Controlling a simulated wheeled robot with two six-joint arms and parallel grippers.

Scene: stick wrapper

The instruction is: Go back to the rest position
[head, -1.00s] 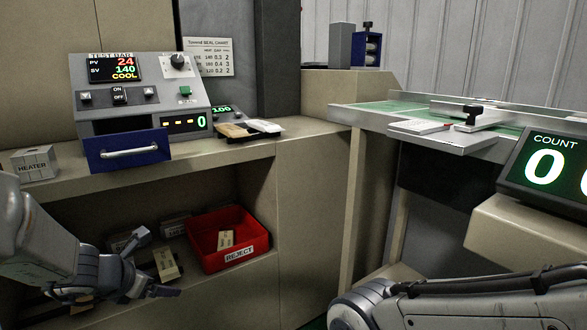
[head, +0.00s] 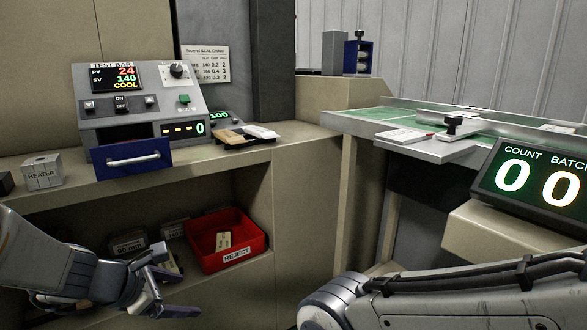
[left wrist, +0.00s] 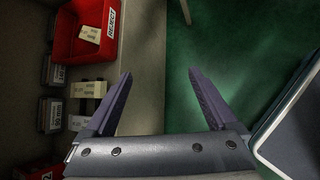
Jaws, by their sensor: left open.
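My left gripper (head: 176,283) is in the lower left of the head view, in front of the lower shelf. The left wrist view shows its two fingers (left wrist: 157,95) spread apart with nothing between them, over the green floor. My right arm crosses the lower right of the head view, but its gripper is out of the picture.
A red reject bin (head: 262,240) with a pale block (head: 223,241) inside stands on the lower shelf. A test bar unit (head: 140,105) and a heater block (head: 43,171) sit on the counter above. A count display (head: 535,180) and a green-topped table (head: 370,115) are at right.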

